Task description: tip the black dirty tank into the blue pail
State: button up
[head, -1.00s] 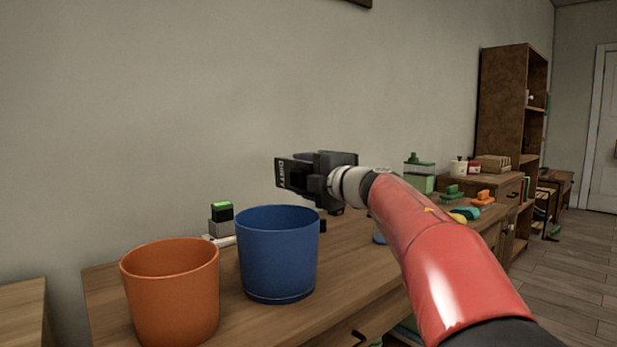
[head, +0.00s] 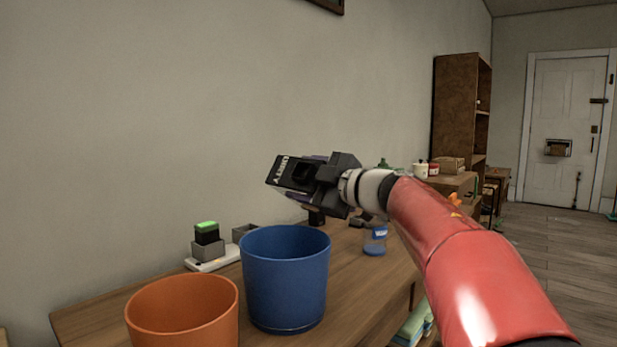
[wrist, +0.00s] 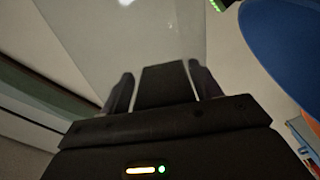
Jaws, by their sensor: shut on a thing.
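The black tank (head: 291,174) carries a white DIRTY label, which reads at a slant in the head view. My gripper (head: 322,176) is shut on it and holds it tilted, in the air above the blue pail (head: 286,280). The pail stands upright on the wooden table and its inside bottom is hidden. In the wrist view my gripper's fingers (wrist: 163,88) close on a dark block, and the blue pail (wrist: 292,45) shows at the upper right. I see no liquid leaving the tank.
An orange pail (head: 183,312) stands left of the blue one. Behind them are a white base with a green-topped black block (head: 207,233) and a small grey box. A blue-based clear container (head: 374,242) stands to the right on the table (head: 345,290). A shelf and door are farther back.

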aim_at(302, 163)
jog(key=r+m+p, duration=0.3)
jog(key=r+m, duration=0.1)
jog(key=shift+s+a, duration=0.25)
jog(key=shift+s, duration=0.15)
jog(key=shift+s+a+m, duration=0.1)
jog(key=shift+s+m, duration=0.05)
jog(key=shift+m, duration=0.35)
jog(key=r+m, duration=0.1)
jog(key=m, duration=0.1)
jog(key=s+r+m, duration=0.1)
jog(key=m, duration=0.1)
jog(key=a+r+m, duration=0.1)
jog(key=m, duration=0.1)
jog(key=shift+s+a+r, duration=0.1)
jog(key=shift+s+r, duration=0.1)
jog(key=shift+r, duration=0.15)
jog(key=shift+a, duration=0.1)
